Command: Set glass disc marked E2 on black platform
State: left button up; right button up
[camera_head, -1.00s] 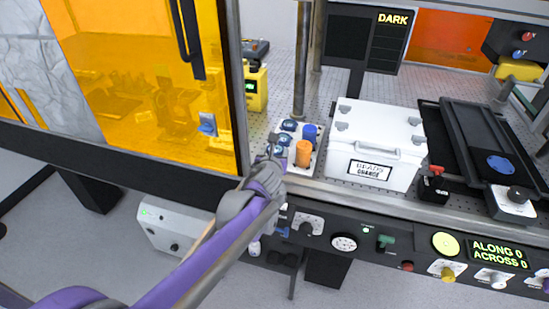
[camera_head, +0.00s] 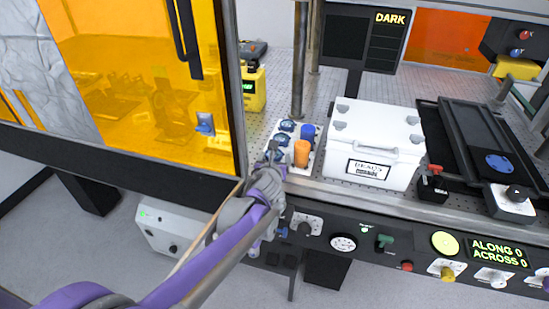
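A white tray (camera_head: 314,161) on the bench holds dark blue round discs (camera_head: 288,126), a blue cylinder (camera_head: 308,132) and an orange cylinder (camera_head: 302,153). The disc markings are too small to read, so I cannot tell which is E2. My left gripper (camera_head: 272,153) is at the tray's front left edge, close to the nearer disc (camera_head: 282,139). Its fingers are small and seen from behind; I cannot tell whether they are open. A black platform-like stage (camera_head: 478,135) with a blue round spot is at the right. My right gripper is out of view.
A white lidded box (camera_head: 375,145) stands right of the tray. A metal post (camera_head: 300,70) rises behind it. An orange transparent door (camera_head: 150,80) stands left of my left gripper. A control panel with knobs (camera_head: 343,243) runs along the bench front.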

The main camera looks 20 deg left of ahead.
pick_arm(q)
jog(key=shift+s+a+f, duration=0.15)
jog(key=shift+a, duration=0.15)
jog(key=shift+r+p, duration=0.3)
jog(key=shift+p, duration=0.05)
jog(key=v, duration=1.2)
jog(key=shift+p, duration=0.35)
